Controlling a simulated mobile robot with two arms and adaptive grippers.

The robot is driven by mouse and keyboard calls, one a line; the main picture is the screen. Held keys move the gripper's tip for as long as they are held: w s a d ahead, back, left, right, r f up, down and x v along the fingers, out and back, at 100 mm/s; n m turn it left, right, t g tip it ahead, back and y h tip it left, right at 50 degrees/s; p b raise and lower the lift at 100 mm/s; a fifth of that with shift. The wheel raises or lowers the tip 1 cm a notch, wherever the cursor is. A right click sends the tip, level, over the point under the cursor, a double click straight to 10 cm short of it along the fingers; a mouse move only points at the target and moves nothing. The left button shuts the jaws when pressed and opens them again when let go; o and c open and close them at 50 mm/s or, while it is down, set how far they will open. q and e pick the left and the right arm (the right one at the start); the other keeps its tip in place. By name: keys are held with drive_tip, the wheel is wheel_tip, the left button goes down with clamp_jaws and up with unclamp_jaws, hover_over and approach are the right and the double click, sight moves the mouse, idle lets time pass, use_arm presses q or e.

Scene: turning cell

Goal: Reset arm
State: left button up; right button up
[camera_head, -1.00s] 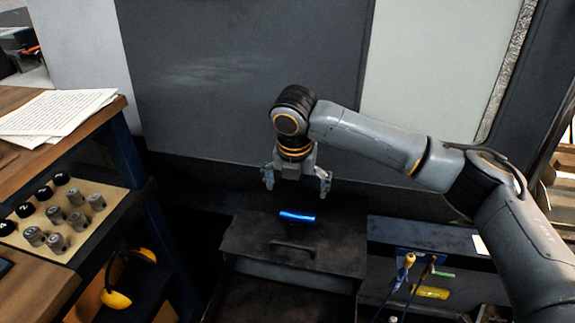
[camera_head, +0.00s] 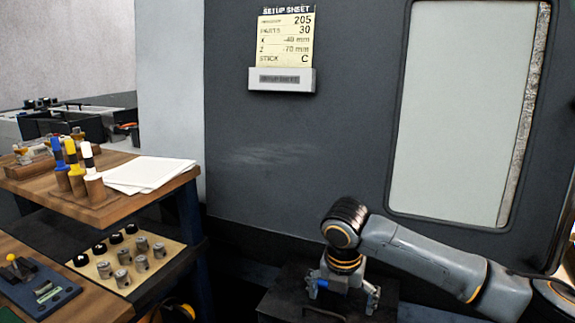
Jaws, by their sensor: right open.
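My right arm comes in from the lower right, and its gripper (camera_head: 343,296) points down over a dark box-like surface (camera_head: 283,292) at the bottom of the head view. Its two fingers are spread wide, with nothing seen between them. A small patch of blue (camera_head: 322,283) shows beside the left finger; most of that blue object is hidden. My left gripper is not in view.
A grey machine front (camera_head: 290,180) with a setup sheet (camera_head: 285,38) and a pale window panel (camera_head: 462,110) stands behind the arm.

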drive_tip(key=s+a+f+m+y, duration=0.3)
drive_tip(key=s+a+f+m, duration=0.25)
drive_tip(key=s+f, duration=0.2)
drive_tip(key=s+a+f+m+y, duration=0.2)
drive_tip(key=s+a+f+m, duration=0.2)
drive_tip(key=s+f+m, duration=0.3)
drive_tip(key=s+d+f+m+t+h, duration=0.1)
drive_tip(key=s+d+f+m+h, duration=0.15)
drive_tip(key=s+d+m, duration=0.7)
drive_tip(key=s+d+f+m+h, duration=0.2)
drive_tip(key=s+d+f+m, duration=0.2)
drive_tip(key=s+d+m, duration=0.5)
wheel_tip(320, 180, down, 27)
drive_tip(key=s+n, duration=0.1)
drive_tip(key=n, duration=0.1)
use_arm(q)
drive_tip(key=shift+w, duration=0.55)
use_arm(e)
drive_tip(key=s+d+f+g, duration=0.2)
drive_tip(key=s+d+f, duration=0.1)
drive_tip(key=s+f, duration=1.1)
drive_tip(key=shift+s+d+f, duration=0.2)
drive_tip(key=shift+s+f, duration=0.05)
drive_tip(key=shift+s, duration=0.75)
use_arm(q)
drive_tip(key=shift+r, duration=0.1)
